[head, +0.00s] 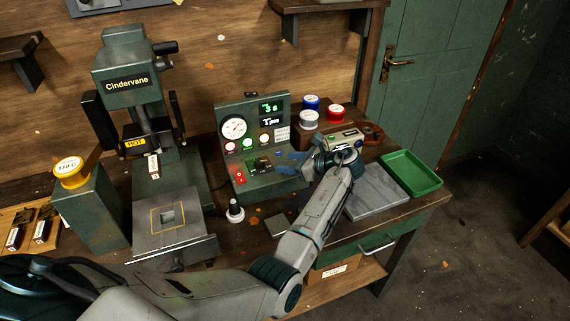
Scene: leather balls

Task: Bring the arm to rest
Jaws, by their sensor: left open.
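My left arm (322,212) enters from the lower left, bends at an elbow near the bottom middle and reaches up over the workbench. My left gripper (287,163) is at its far end, with bluish fingers pointing left in front of the right side of the green control box (240,180). The fingers are open, and I see nothing held between them. I cannot tell whether they touch the box. My right gripper is not in view.
A green press (128,70) labelled Cindervane, with a HOT sign, stands at the left. A yellow-lidded pot (71,171) sits beside it. Coloured tins (309,119), a grey slab (376,192) and a green tray (411,173) are right. Open floor (480,230) lies beyond the bench.

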